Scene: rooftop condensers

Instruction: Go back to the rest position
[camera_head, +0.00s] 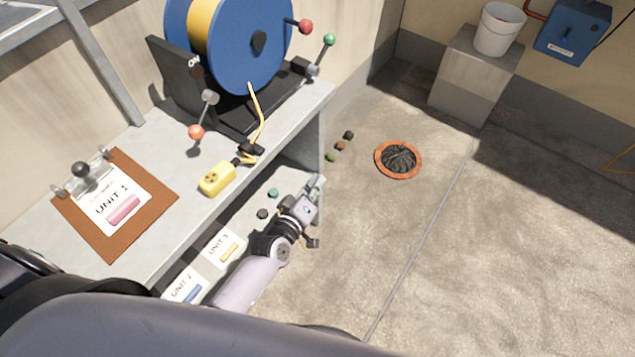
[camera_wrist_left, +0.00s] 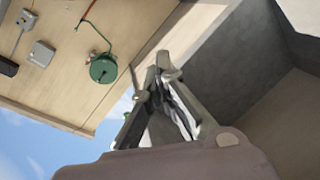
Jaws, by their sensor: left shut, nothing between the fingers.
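My left arm comes up from the bottom of the head view, and my left gripper (camera_head: 318,184) is beside the front edge of the grey bench (camera_head: 190,207), over the lower shelf's end. In the left wrist view the fingers of my left gripper (camera_wrist_left: 160,72) come together at the tips with nothing between them. My right gripper is not in view.
On the bench are a blue cable reel (camera_head: 262,60), a yellow socket block (camera_head: 217,178) and a brown clipboard (camera_head: 150,205). Cards labelled UNIT lie on the lower shelf. A drain with an orange rim (camera_head: 380,169) is in the floor.

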